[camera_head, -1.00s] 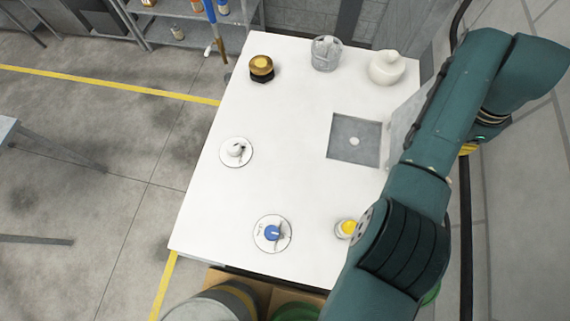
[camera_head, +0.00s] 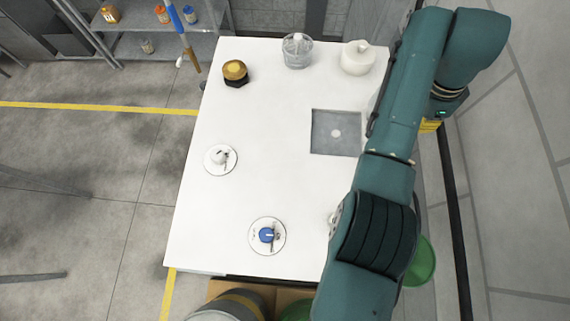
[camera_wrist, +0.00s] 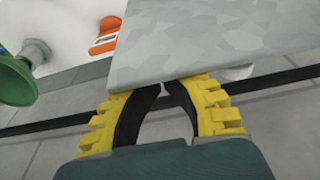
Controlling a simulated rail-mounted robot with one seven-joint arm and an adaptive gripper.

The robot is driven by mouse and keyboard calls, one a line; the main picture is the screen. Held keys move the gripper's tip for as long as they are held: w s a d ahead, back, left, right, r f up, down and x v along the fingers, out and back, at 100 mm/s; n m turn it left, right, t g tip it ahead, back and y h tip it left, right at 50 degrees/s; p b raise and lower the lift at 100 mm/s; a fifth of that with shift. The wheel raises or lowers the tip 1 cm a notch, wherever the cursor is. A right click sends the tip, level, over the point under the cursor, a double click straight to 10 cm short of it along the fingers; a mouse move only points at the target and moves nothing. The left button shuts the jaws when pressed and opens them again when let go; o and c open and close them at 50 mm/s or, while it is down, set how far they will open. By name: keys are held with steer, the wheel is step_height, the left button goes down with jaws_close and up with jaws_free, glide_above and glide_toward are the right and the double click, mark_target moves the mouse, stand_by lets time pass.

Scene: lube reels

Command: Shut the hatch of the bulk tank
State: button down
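The bulk tank's white top (camera_head: 265,130) fills the middle of the head view. A square grey hatch opening (camera_head: 322,143) is uncovered in it, with a pale round spot inside. The hatch lid is a flat grey panel (camera_wrist: 215,40) in the wrist view; in the head view my arm hides most of it at the opening's right side. My gripper (camera_wrist: 163,87) has yellow fingers with black pads.
On the top stand a gold-capped black fitting (camera_head: 235,72), a clear ribbed dome (camera_head: 297,50), a white rounded vessel (camera_head: 358,58), a white knob (camera_head: 220,158) and a blue knob (camera_head: 267,235). A green funnel (camera_wrist: 15,80) and an orange item (camera_wrist: 103,40) show in the wrist view.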

steer(key=shift+w+a+r, duration=0.1)
steer(key=shift+a+r, duration=0.05)
steer(key=shift+a, duration=1)
steer(key=shift+w+a+r, duration=0.1)
steer(key=shift+a, duration=1)
steer(key=shift+w+a+f, duration=0.1)
steer(key=shift+a+f, duration=0.1)
steer(key=shift+a, duration=0.65)
steer(key=shift+w+a+f, duration=0.1)
steer(key=shift+a+f, duration=0.05)
steer(key=shift+a, duration=0.75)
steer(key=shift+a+f, duration=0.2)
steer(key=shift+a, duration=0.65)
steer(key=a, duration=0.1)
steer(key=a+f, duration=0.1)
steer(key=a, duration=0.1)
steer(key=a+f, duration=0.1)
steer(key=shift+w+a+f, duration=0.15)
steer(key=shift+a, duration=0.05)
